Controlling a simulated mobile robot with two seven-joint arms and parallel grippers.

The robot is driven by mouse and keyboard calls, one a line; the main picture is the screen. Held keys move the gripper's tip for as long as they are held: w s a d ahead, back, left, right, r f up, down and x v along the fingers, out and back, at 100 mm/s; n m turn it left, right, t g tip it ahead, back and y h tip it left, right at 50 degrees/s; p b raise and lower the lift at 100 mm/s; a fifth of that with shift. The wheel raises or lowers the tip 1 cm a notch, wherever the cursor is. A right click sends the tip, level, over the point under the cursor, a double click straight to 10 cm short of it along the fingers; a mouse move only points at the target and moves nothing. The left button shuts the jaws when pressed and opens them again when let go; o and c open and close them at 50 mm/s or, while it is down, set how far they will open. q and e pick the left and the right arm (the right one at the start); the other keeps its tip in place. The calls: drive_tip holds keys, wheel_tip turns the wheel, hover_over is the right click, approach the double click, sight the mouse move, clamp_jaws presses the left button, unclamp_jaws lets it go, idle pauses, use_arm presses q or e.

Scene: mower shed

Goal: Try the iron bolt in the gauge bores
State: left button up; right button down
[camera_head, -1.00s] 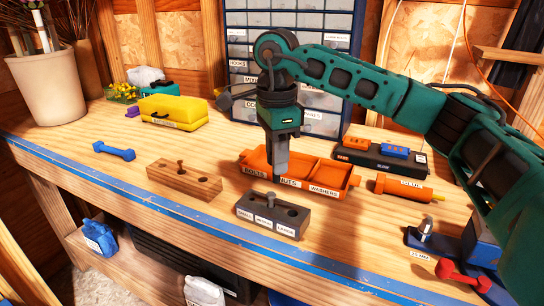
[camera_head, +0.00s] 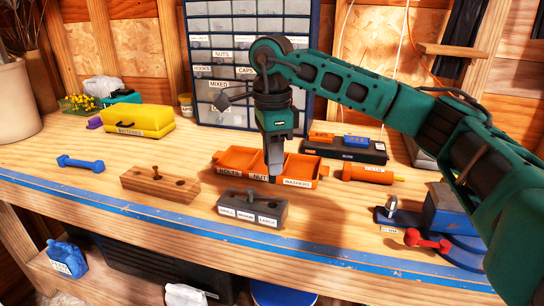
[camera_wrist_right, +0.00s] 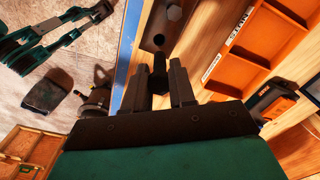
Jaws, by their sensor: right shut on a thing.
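The gauge block (camera_head: 235,211) is dark grey, with bores in its top and labels SMALL, MEDIUM and LARGE on its front; it lies near the bench's front edge. My right gripper (camera_head: 273,170) points down above and behind its right end, in front of the orange bin. It is shut on a dark bolt (camera_wrist_right: 158,66), which shows between the fingers in the right wrist view. In the head view the bolt is hard to make out. A wooden block (camera_head: 140,186) to the left holds another upright bolt (camera_head: 156,172) and has an open hole.
Behind the gripper is an orange bin (camera_head: 232,170) labelled BOLTS, NUTS, WASHERS. An orange tube (camera_head: 366,174), a vise-like blue tool (camera_head: 450,212) and a red piece (camera_head: 428,240) lie right. A blue dumbbell-shaped piece (camera_head: 80,163) and a yellow case (camera_head: 138,119) are left.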

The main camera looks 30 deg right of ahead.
sight(273, 182)
drive_tip(key=shift+f+b, duration=1.5)
drive_tip(key=shift+f, duration=1.3)
drive_tip(key=shift+f+b, duration=0.9)
drive_tip(key=shift+f, duration=0.7)
drive_tip(key=c, duration=0.8)
unclamp_jaws()
drive_tip(key=shift+c, duration=0.2)
